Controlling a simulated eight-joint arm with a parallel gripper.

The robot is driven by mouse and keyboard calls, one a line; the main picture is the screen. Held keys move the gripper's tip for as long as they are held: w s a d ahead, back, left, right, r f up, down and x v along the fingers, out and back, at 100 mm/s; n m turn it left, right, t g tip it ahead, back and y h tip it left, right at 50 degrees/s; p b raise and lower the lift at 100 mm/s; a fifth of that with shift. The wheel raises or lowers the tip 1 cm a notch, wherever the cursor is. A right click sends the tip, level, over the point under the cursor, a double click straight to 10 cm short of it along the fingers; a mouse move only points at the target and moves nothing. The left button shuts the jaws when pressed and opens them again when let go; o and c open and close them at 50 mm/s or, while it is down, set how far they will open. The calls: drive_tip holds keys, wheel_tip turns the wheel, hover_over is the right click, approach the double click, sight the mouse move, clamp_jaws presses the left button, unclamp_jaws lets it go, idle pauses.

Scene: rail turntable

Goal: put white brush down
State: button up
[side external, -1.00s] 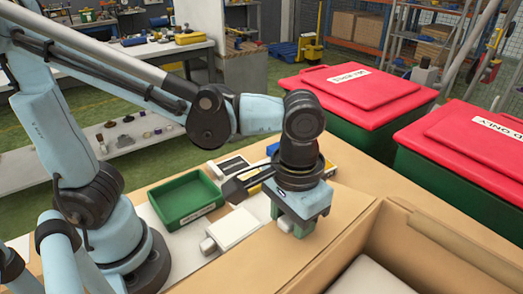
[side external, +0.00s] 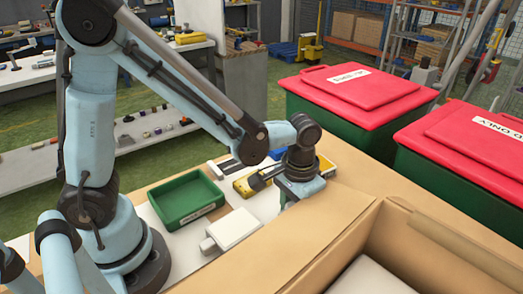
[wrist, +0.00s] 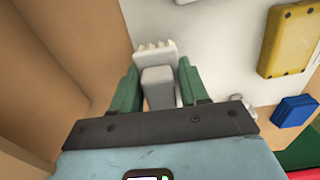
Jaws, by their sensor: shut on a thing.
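The white brush (wrist: 158,85) is between the green fingers of my gripper (wrist: 157,78) in the wrist view. It has a pale grey block body, and a row of short white teeth or bristles points to the top of the picture. My gripper is shut on it. A white surface lies below and beyond the brush; I cannot tell whether the brush touches it. In the side external view my gripper (side external: 298,192) is low over the worktable, just behind the cardboard box edge. Its fingertips and the brush are hidden or too small to make out there.
A green tray (side external: 187,201) and a white block-shaped item (side external: 232,229) lie left of my gripper. A yellow item (wrist: 290,38) and a blue block (wrist: 294,110) lie to the right in the wrist view. A large open cardboard box (side external: 345,222) stands close in front.

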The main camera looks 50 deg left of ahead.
drive_tip(key=shift+f, duration=1.2)
drive_tip(key=o, duration=1.1)
drive_tip(key=shift+f, duration=0.1)
wheel_tip(320, 180, up, 12)
drive_tip(key=shift+f, duration=0.15)
drive_tip(key=shift+a+r, duration=0.15)
drive_tip(key=shift+r, duration=0.2)
drive_tip(key=shift+s+a+r+t, duration=0.2)
drive_tip(key=shift+s+a+t, duration=0.45)
drive_tip(key=shift+a+t, duration=0.75)
drive_tip(key=shift+s+a+r+t, duration=0.25)
drive_tip(key=shift+s+a+t, duration=0.6)
drive_tip(key=shift+a, duration=1)
drive_tip(key=shift+s+a+r+t, duration=0.2)
drive_tip(key=shift+s+a+t, duration=0.3)
drive_tip(key=shift+a+t, duration=1)
